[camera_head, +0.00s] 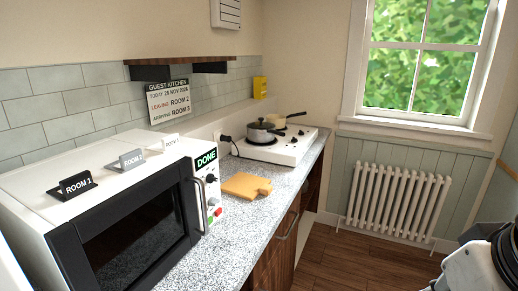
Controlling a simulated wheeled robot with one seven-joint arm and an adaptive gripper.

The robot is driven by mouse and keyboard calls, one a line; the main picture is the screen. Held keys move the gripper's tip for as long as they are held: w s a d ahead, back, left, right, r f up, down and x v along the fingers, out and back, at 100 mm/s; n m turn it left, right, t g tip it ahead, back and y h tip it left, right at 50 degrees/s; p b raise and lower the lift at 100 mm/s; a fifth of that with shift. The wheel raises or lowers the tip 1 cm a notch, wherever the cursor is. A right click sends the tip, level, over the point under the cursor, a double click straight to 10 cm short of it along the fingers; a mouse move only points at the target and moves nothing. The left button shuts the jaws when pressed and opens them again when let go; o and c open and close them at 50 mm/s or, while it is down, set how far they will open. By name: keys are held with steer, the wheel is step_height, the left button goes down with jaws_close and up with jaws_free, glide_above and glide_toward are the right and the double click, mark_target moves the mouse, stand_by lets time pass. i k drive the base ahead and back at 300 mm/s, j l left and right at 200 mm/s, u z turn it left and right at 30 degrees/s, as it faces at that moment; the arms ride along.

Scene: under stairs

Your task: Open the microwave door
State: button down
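The white microwave (30,215) stands on the speckled counter at the left, with several small signs on its top. Its dark-framed glass door (137,238) looks closed. A short vertical handle (203,205) is at the door's right edge. To the right of it is the control panel (211,190) with buttons and a display (205,159) reading "DONE". A white and black part of my arm shows at the lower right, well apart from the microwave. My gripper is not in view.
A wooden cutting board (246,186) lies on the counter just right of the microwave. Beyond it a pot (262,131) sits on a white hob (283,150). A shelf (180,64) is on the wall above. The wooden floor (345,262) before the radiator (397,200) looks clear.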

mark_target(132, 238)
steer(key=i+l+u, duration=0.8)
steer(key=u, duration=0.55)
